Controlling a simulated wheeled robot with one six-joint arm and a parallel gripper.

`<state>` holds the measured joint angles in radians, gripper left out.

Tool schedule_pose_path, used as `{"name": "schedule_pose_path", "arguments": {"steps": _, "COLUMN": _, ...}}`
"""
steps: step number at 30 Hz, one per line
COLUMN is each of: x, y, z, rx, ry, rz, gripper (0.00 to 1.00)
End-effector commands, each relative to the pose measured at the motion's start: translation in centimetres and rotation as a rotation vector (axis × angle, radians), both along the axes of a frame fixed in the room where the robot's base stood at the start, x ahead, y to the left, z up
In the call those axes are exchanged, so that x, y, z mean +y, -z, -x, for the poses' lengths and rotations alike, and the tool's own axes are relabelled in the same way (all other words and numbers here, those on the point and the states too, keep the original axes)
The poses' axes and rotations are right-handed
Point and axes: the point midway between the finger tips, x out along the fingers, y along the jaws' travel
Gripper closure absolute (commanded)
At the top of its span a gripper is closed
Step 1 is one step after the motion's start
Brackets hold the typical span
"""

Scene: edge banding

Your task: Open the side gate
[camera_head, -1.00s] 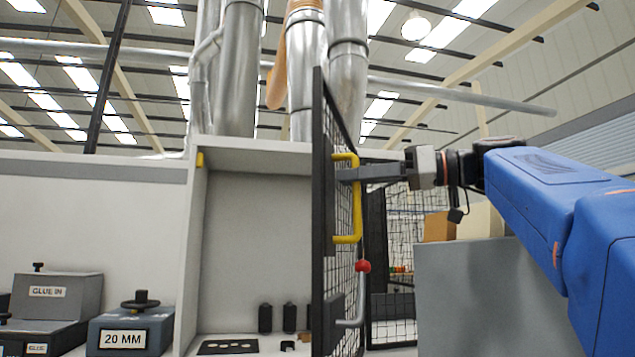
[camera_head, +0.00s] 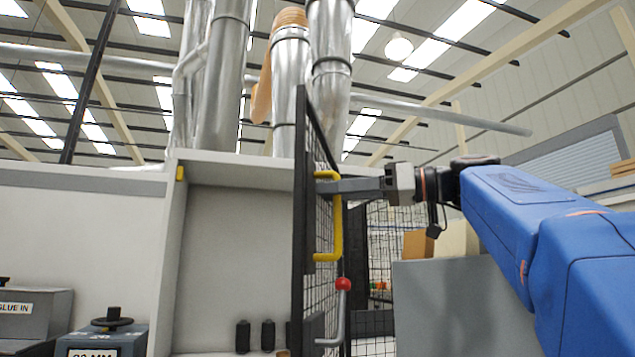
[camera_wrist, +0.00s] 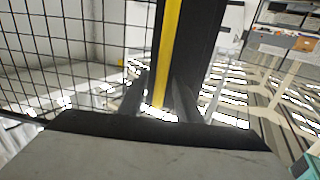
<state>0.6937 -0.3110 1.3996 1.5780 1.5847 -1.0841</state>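The side gate (camera_head: 300,215) is a black-framed mesh panel, seen nearly edge-on at the right of a grey cabinet. Its yellow handle (camera_head: 337,225) is an upright bar. A grey lever with a red knob (camera_head: 343,284) sits below the handle, knob upward. My gripper (camera_head: 322,187) reaches from the right to the handle's upper part. In the wrist view, the yellow bar (camera_wrist: 169,45) runs upright between the two dark fingers of my gripper (camera_wrist: 158,92). Whether the fingers press on the bar is unclear. The gate's hinge side and latch contact are hard to make out.
A grey panel (camera_head: 450,305) stands below my arm, right of the gate. A cardboard box (camera_head: 417,244) and more mesh fencing are behind it. The open-fronted cabinet (camera_head: 240,255) is left of the gate. A machine block (camera_head: 103,338) is at lower left. Metal ducts rise above.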

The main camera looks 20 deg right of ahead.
Motion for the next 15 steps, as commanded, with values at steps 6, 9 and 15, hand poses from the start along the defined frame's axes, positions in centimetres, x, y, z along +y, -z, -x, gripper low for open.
{"name": "schedule_pose_path", "arguments": {"steps": 6, "x": -0.1, "y": -3.0, "z": -0.1, "rx": -0.002, "ry": 0.0, "rz": 0.001, "gripper": 0.69}}
{"name": "schedule_pose_path", "arguments": {"steps": 9, "x": 0.0, "y": -4.7, "z": 0.0, "rx": -0.003, "ry": 0.0, "rz": 0.003, "gripper": 0.69}}
{"name": "schedule_pose_path", "arguments": {"steps": 15, "x": -0.1, "y": -7.5, "z": -0.1, "rx": -0.002, "ry": 0.0, "rz": 0.001, "gripper": 0.69}}
